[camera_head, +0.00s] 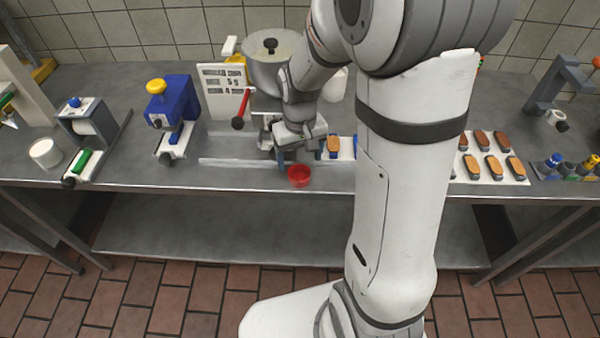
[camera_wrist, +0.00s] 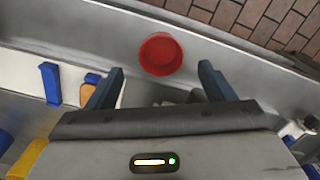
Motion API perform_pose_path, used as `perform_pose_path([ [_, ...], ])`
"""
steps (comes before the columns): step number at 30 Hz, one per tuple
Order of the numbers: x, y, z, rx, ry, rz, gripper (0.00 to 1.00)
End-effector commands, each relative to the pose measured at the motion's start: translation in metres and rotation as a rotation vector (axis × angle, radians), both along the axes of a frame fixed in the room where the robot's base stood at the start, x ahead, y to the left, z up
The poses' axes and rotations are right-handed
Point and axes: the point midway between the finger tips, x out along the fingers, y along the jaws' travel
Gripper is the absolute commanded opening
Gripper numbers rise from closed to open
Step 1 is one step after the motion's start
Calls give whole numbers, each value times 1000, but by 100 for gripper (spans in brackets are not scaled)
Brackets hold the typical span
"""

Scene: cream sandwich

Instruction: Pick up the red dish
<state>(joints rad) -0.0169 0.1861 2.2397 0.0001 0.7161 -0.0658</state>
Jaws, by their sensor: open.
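The red dish (camera_head: 299,176) is a small round bowl near the front edge of the metal counter. In the wrist view the red dish (camera_wrist: 161,54) lies beyond the fingertips, roughly centred between them. My gripper (camera_head: 298,158) is above the counter just behind the dish. In the wrist view my gripper (camera_wrist: 161,72) has its two dark blue fingers wide apart, with nothing between them. The dish appears apart from both fingers.
A large pot (camera_head: 272,62) stands behind my gripper. A blue device with a yellow knob (camera_head: 170,108) stands to the left. A white tray with brown-topped pieces (camera_head: 490,168) lies to the right. The counter's front edge (camera_head: 240,188) is close to the dish.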

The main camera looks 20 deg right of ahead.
Motion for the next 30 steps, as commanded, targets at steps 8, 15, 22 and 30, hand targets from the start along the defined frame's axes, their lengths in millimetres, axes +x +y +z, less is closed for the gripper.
perform_pose_path([
  [8,0,0,-22,0,3,-1,75],
  [15,2,1,-55,0,4,-2,75],
  [22,3,0,-63,0,0,-2,75],
  [30,3,0,-63,0,0,-3,62],
])
